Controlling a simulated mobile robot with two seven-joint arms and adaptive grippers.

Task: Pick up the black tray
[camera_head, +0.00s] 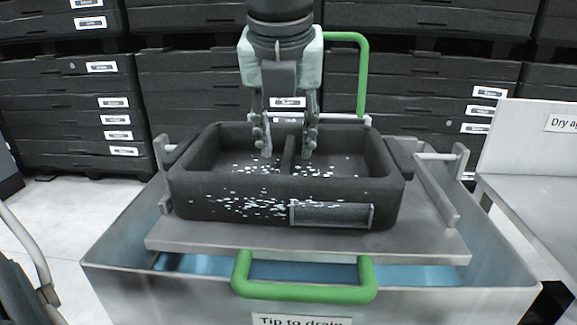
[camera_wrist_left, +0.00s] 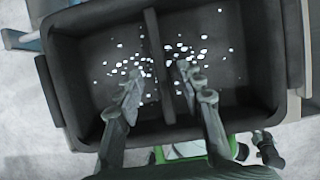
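The black tray (camera_head: 190,199) is a deep two-compartment box resting level on a grey metal plate (camera_head: 420,243) over a steel tub. A divider splits it, and white specks cover its floor and front wall. My left gripper (camera_head: 287,150) reaches down into the tray from above, open. One finger is on each side of the divider, with visible gaps. In the left wrist view the tray (camera_wrist_left: 72,65) fills the upper part, and the fingers of my left gripper (camera_wrist_left: 157,85) straddle its divider. My right gripper is not clearly seen.
The steel tub (camera_head: 115,275) has a green front handle (camera_head: 305,291); another green handle (camera_head: 362,75) stands behind the tray. Metal side brackets (camera_head: 437,190) flank the tray. A steel table (camera_head: 535,205) with a sign is at right. Stacked black crates (camera_head: 70,100) line the back.

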